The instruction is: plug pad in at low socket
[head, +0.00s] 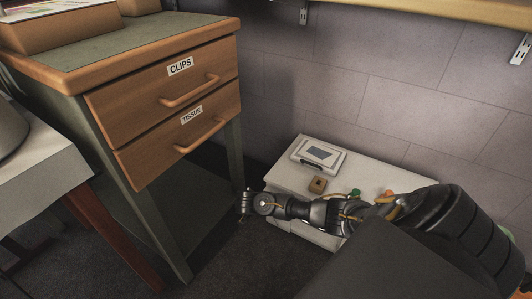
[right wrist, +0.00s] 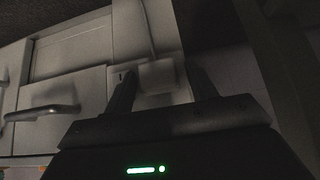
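A flat white device with a blue-grey panel (head: 319,153), possibly the pad, lies on a low white cabinet (head: 284,178). My right gripper (head: 244,205) is low, in front of the cabinet's left end. In the right wrist view my right gripper (right wrist: 160,78) has its fingers apart. A small pale block with a cord (right wrist: 157,76), perhaps the plug, shows between the fingertips, with a gap on each side. I cannot tell whether it is between or beyond them. A pale plate with a dark slot (right wrist: 122,73), maybe a socket, is partly behind the left finger. My left gripper is out of view.
A wooden drawer unit (head: 171,98) labelled CLIPS and TISSUE stands at left, close to my right gripper. A tan block (head: 317,184) and small coloured items sit on the cabinet. A drawer handle (right wrist: 44,112) shows in the right wrist view. A shelf edge (head: 440,10) runs above.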

